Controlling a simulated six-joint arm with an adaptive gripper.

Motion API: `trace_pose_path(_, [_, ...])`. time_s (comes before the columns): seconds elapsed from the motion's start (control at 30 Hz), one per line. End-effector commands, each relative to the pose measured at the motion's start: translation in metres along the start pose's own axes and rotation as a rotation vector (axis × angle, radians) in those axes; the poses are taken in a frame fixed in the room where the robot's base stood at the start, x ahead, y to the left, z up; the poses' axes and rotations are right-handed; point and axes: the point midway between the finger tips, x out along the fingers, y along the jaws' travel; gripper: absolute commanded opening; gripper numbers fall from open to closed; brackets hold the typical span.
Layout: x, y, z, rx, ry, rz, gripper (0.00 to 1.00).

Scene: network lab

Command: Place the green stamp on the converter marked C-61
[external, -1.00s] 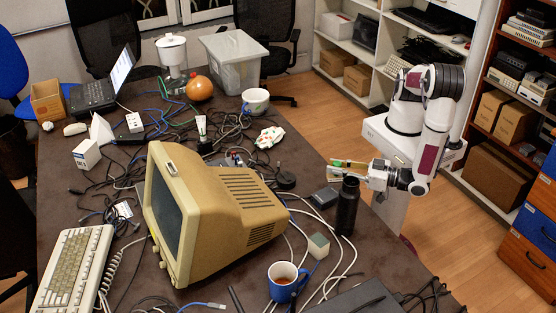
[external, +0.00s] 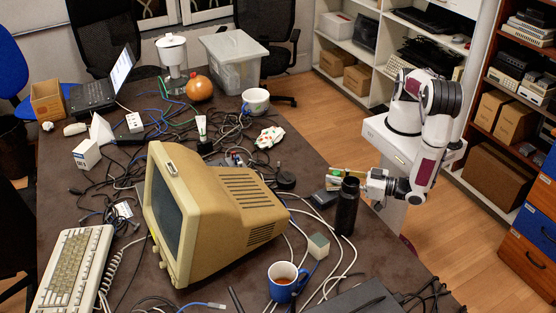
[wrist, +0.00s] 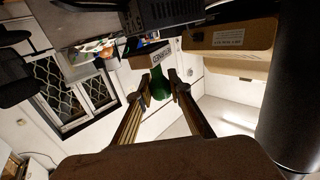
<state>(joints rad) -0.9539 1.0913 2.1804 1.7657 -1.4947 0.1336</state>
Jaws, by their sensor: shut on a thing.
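My gripper (external: 338,173) is low over the right side of the table, just behind the black bottle. In the wrist view its two fingers (wrist: 160,92) are closed around the green stamp (wrist: 158,84). The stamp also shows as a small green patch in the external view (external: 334,172). A small dark box (external: 326,197) lies on the table just below the stamp, probably a converter; its marking is unreadable there.
The black bottle (external: 347,207) stands very close to my gripper and fills the right of the wrist view (wrist: 294,95). The beige monitor (external: 225,205), cables, a white-green block (external: 318,245) and a blue mug (external: 286,281) lie around. The table's right edge is near.

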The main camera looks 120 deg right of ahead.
Motion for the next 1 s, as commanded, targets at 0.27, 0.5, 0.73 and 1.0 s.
trace_pose_path(0.27, [0.0006,0.0003,0.0115,-0.001,0.000,0.000,0.00])
trace_pose_path(0.5, [0.0006,0.0002,0.0113,0.000,0.000,0.000,0.00])
trace_pose_path(0.73, [0.0008,0.0003,0.0140,0.000,0.000,0.000,0.34])
trace_pose_path(1.0, [0.0007,0.0003,0.0138,0.000,0.000,0.000,0.36])
